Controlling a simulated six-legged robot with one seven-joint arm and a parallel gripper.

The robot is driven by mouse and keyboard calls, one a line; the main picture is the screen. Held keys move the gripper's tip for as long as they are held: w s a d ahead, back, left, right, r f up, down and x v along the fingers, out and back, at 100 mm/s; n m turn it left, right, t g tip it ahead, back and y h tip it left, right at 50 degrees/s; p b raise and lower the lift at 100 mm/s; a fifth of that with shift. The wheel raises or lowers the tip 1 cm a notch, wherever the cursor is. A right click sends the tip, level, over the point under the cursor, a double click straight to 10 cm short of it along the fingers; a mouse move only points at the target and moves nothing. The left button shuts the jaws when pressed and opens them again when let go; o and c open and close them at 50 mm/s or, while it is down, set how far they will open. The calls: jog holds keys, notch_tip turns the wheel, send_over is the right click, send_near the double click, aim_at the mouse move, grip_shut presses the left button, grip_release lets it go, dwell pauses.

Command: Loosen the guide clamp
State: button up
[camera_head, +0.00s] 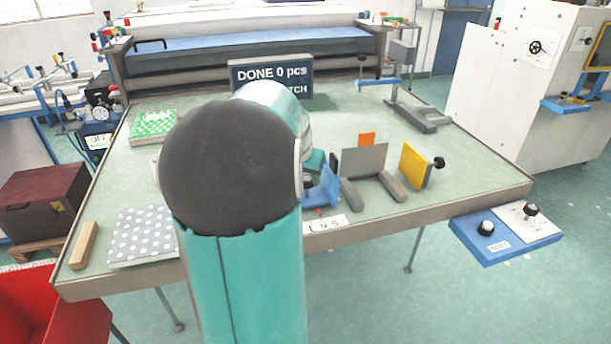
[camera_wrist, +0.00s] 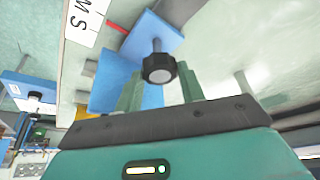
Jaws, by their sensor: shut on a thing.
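In the wrist view the two green fingers of my gripper (camera_wrist: 161,84) are on either side of a black knob (camera_wrist: 159,67), shut on it. The knob sits on a metal stem by a blue guide (camera_wrist: 150,35). In the head view the blue guide (camera_head: 327,188) stands upright on the table, left of a grey plate (camera_head: 364,161). My arm hides the knob and most of my gripper there. A yellow guide (camera_head: 413,166) with its own black knob (camera_head: 438,162) stands right of the plate.
The green table (camera_head: 470,180) holds a dotted pad (camera_head: 142,236), a wooden block (camera_head: 83,245) and a green patterned pad (camera_head: 153,126). A sign (camera_head: 271,77) reads "DONE 0 pcs". A blue control box (camera_head: 505,232) hangs at the right front edge. The table's right side is mostly clear.

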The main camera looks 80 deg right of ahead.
jog(key=n+t, duration=0.1)
jog(key=n, duration=0.3)
jog(key=shift+s+n+t, duration=0.2)
jog(key=shift+n+t, duration=0.1)
jog(key=shift+t, duration=0.1)
jog(key=shift+d+n+t, duration=0.1)
jog(key=shift+n+t, duration=0.4)
jog(key=shift+n, duration=1)
jog(key=o, duration=1)
jog(key=shift+y, duration=0.3)
jog(key=v, duration=1.4)
jog(key=shift+f, duration=0.1)
